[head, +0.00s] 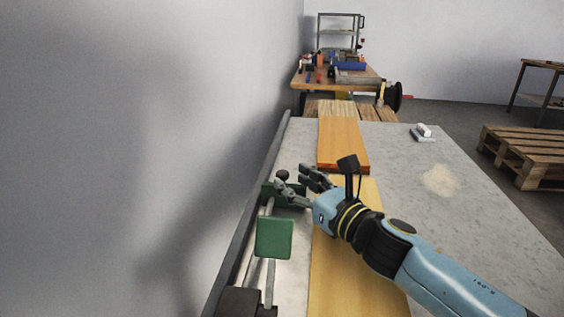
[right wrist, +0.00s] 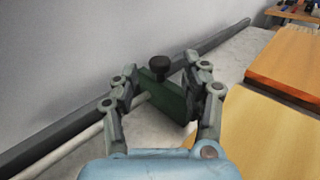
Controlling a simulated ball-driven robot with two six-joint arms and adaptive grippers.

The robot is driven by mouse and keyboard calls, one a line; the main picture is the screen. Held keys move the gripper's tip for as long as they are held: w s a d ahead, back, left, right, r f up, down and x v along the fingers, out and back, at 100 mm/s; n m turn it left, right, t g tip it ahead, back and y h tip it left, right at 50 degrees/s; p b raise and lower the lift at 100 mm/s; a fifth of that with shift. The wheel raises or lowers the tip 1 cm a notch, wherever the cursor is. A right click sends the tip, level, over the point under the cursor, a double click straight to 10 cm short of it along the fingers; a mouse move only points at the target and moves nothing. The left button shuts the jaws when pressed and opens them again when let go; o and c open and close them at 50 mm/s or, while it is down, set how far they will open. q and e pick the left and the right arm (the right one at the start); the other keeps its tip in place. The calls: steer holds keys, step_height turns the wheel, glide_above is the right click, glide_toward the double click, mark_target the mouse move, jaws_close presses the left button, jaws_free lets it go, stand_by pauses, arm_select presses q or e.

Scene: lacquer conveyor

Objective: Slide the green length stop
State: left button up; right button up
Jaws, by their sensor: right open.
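The green length stop is a dark green block (head: 268,192) with a black knob (head: 282,175) on top, on a pale rail along the left wall. A square green plate (head: 274,238) stands nearer on the rail; I cannot tell whether it is joined to the block. My right gripper (head: 292,182) is open at the block. In the right wrist view the green block (right wrist: 166,97) lies between the spread fingers of that gripper (right wrist: 160,88), the right finger close to it. Whether they touch is unclear. My left gripper is not in view.
Wooden boards (head: 342,140) lie end to end on the grey table (head: 470,220), just right of the rail and under my right arm. A dark edge bar (head: 253,205) runs along the wall. A small white-grey object (head: 423,132) lies at the far right.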

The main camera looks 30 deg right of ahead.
mark_target(285, 177)
steer(key=w, duration=0.4)
steer(key=shift+w+a, duration=0.25)
steer(key=shift+a, duration=0.05)
jaws_close()
steer(key=shift+w+a+f, duration=0.1)
steer(key=shift+a, duration=0.1)
stand_by(0.4)
